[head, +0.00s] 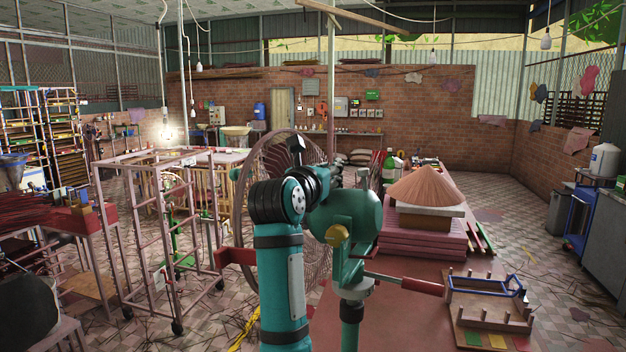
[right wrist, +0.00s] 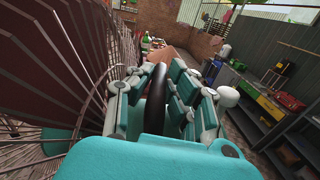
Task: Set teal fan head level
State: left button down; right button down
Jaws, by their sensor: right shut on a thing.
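The teal fan head shows in the head view as a round teal motor housing (head: 361,212) with a large wire cage (head: 262,165) behind and to its left. It sits on a dark pole (head: 350,325), and a brass-coloured knob (head: 337,236) is on its near side. My right gripper (head: 338,176) is at the top of the housing, partly hidden by my own wrist. In the right wrist view its fingers (right wrist: 160,105) are shut on a dark curved handle (right wrist: 156,88), close beside the wire cage (right wrist: 55,65). I cannot tell the head's exact tilt. My left gripper is not in view.
A reddish table (head: 385,320) lies behind the fan, with a conical hat (head: 427,186) on stacked boards and a pegged wooden rack (head: 490,308). A metal frame cart (head: 128,250) stands to the left. Tiled floor is open at the right.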

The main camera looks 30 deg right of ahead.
jog(key=shift+s+a+r+m+b, duration=0.15)
jog(key=shift+s+r+m+b, duration=0.2)
jog(key=shift+m+b, duration=0.35)
jog(key=shift+s+d+r, duration=0.1)
jog(key=shift+d, duration=0.15)
jog(key=shift+s+d+r, duration=0.1)
jog(key=shift+s, duration=0.15)
jog(key=shift+r, duration=0.1)
jog(key=c, duration=1.5)
grip_release()
jog(key=shift+o, duration=1.1)
jog(key=shift+d, duration=0.1)
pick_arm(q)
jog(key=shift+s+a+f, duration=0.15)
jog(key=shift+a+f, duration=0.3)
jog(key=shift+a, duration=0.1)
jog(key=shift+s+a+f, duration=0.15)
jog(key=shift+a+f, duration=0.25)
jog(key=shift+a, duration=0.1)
pick_arm(e)
jog(key=v, duration=0.7)
jog(key=shift+a, duration=0.3)
